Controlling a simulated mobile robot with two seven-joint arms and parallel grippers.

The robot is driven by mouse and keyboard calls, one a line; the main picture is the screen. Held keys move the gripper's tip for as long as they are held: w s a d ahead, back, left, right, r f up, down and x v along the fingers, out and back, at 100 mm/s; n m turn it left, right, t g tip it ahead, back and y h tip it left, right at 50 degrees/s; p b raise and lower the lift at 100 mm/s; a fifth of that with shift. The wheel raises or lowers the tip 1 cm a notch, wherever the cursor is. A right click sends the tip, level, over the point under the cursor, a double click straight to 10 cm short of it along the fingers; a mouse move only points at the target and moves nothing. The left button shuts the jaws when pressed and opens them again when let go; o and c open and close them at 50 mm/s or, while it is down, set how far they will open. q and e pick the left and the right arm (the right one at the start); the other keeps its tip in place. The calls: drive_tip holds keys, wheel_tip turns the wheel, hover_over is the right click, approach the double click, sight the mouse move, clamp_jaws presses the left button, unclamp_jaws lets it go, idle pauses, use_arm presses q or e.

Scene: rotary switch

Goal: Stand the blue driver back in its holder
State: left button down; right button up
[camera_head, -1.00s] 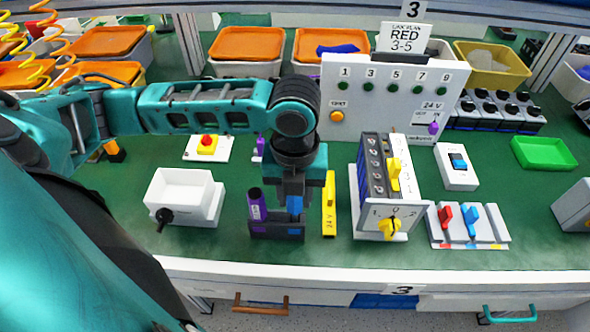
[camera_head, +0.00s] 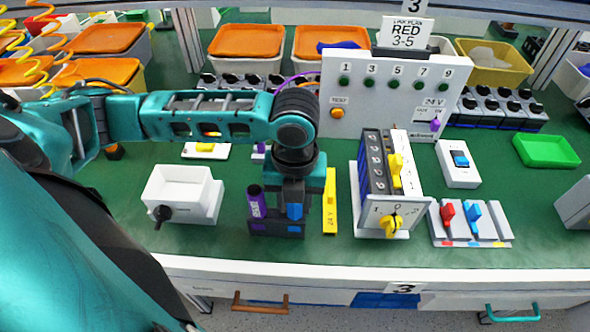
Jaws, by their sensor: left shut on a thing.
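My left gripper (camera_head: 294,196) points straight down over the dark holder (camera_head: 277,228) near the front of the green bench. It is shut on the blue driver (camera_head: 294,213), whose blue part shows between and below the fingers. The driver looks upright at the right side of the holder. I cannot tell how deep its lower end sits, because the holder's front hides it. A purple driver (camera_head: 256,203) stands in the left side of the holder, leaning slightly. My right gripper is not in view.
The rotary switch box (camera_head: 389,190) is further right. The test panel (camera_head: 392,95) rises behind.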

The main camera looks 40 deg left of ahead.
use_arm(q)
drive_tip(key=c, duration=0.7)
unclamp_jaws()
drive_tip(key=shift+f, duration=0.1)
wheel_tip(320, 180, up, 13)
drive_tip(key=p, duration=0.2)
drive_tip(key=shift+p, duration=0.3)
drive_tip(key=shift+s+f, duration=0.1)
